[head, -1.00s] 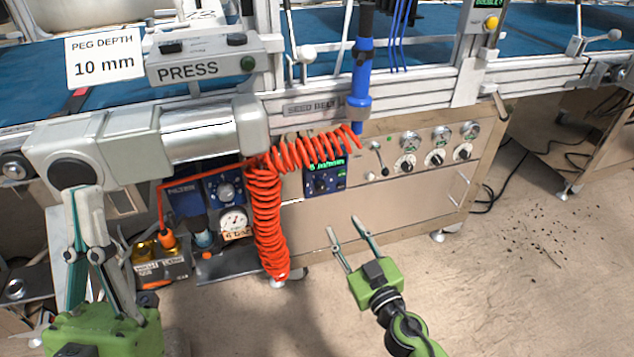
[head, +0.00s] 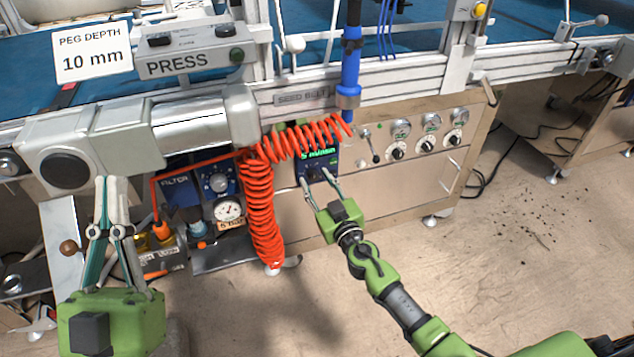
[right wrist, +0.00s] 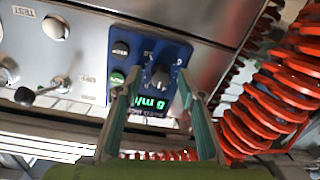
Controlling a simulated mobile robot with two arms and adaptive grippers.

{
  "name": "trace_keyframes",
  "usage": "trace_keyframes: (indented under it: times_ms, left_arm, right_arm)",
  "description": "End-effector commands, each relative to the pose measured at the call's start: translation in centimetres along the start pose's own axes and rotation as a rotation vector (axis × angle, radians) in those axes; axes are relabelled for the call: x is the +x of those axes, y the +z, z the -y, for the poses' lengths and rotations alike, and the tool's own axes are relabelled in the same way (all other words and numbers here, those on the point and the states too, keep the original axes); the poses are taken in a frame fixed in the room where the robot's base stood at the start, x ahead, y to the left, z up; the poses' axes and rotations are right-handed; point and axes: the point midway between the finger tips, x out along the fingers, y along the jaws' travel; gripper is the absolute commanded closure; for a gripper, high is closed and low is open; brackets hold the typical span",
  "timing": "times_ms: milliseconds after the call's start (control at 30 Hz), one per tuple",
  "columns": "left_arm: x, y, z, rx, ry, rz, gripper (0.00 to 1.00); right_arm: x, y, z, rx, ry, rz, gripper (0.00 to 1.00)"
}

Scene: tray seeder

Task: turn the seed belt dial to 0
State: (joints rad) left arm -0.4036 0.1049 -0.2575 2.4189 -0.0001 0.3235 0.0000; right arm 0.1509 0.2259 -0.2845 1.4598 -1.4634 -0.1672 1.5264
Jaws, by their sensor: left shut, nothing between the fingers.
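The seed belt dial is a dark knob on a small blue control box (head: 318,153) with a green lit display, below the SEED BELT label (head: 302,97). In the right wrist view the knob (right wrist: 160,77) shows between my right gripper's fingers, with a gap on both sides. My right gripper (head: 315,178) is open and empty, its fingertips at the lower part of the blue box. I cannot tell whether they touch the box. My left gripper (head: 112,180) is shut and empty at the left, away from the dial.
A coiled orange hose (head: 262,210) hangs left of the blue box and arches above it. A blue tool (head: 350,65) hangs above. A small lever (head: 372,145) and several gauges and knobs are on the panel to the right.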

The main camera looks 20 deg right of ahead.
Motion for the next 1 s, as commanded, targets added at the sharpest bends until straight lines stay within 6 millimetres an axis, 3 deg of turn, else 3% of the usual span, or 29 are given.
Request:
trace_keyframes:
  times_ms: [267,400,767,1000]
  left_arm:
    - [0.02,-0.11,-0.01,0.0,0.0,-0.005,1.0]
    - [0.02,-0.11,-0.01,0.0,0.0,-0.005,1.0]
    - [0.04,-0.04,-0.02,0.0,0.0,-0.001,1.0]
    - [0.11,0.38,-0.01,0.0,0.0,0.019,1.0]
  right_arm:
    - [0.14,-0.01,0.03,0.0,-0.001,0.0,0.64]
    - [0.13,-0.01,0.04,0.0,-0.001,0.0,1.0]
    - [0.12,-0.03,0.02,-0.026,-0.001,0.001,1.0]
    - [0.11,-0.1,0.01,-0.145,-0.002,0.006,1.0]
